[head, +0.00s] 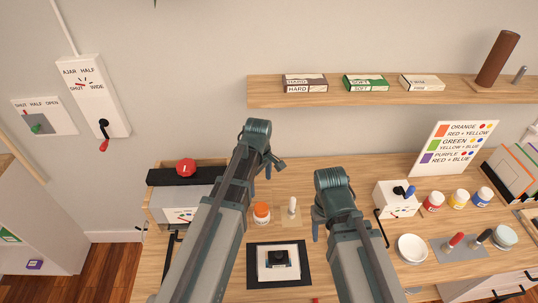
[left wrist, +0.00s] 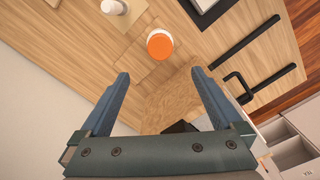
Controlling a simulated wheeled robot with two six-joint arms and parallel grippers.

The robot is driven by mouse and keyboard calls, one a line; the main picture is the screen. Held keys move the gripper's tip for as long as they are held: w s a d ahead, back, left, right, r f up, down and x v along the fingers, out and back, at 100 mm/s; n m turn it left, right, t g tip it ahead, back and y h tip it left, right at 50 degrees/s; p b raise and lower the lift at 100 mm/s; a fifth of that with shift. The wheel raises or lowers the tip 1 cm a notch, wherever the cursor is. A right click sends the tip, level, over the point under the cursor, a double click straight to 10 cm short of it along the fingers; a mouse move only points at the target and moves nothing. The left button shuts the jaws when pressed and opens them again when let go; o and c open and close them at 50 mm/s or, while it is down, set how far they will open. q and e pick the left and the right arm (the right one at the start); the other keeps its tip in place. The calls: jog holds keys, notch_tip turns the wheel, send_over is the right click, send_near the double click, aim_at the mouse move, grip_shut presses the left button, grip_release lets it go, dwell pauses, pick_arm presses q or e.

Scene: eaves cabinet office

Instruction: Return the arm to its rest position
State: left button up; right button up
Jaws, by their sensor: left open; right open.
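My left arm reaches up and forward over the desk in the head view. Its gripper (head: 272,164) is partly hidden behind the wrist. In the left wrist view both fingers of the left gripper (left wrist: 160,88) stand wide apart with nothing held between them. My right arm is bent over the desk, right of centre. Its gripper (head: 317,230) points down and is mostly hidden by its own arm, with one finger showing at the left side.
A red-knobbed box (head: 186,169) is at left, a white box (head: 396,202) at right. A wall shelf (head: 350,96) runs above.

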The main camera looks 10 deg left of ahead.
pick_arm(q)
jog(key=s+d+f+m+b, duration=0.2)
jog(key=s+d+m, duration=0.3)
jog(key=s+m, duration=0.2)
jog(key=s+d+f+m+y+b, duration=0.1)
jog(key=s+d+m, duration=0.4)
jog(key=m, duration=0.5)
jog(key=shift+s+d+f+b, duration=0.25)
jog(key=shift+s+f+b, duration=0.25)
jog(key=shift+s, duration=0.7)
jog(key=shift+c, duration=0.6)
jog(key=w+a, duration=0.3)
jog(key=w, duration=0.1)
jog(key=w+a+f+m+b, duration=0.1)
jog(key=w+a, duration=0.3)
jog(key=w, duration=0.1)
jog(key=w+a+m+h, duration=0.1)
jog(key=w+a, duration=0.2)
jog(key=w, duration=0.2)
jog(key=shift+w+a+f, duration=0.2)
jog(key=shift+a, duration=0.05)
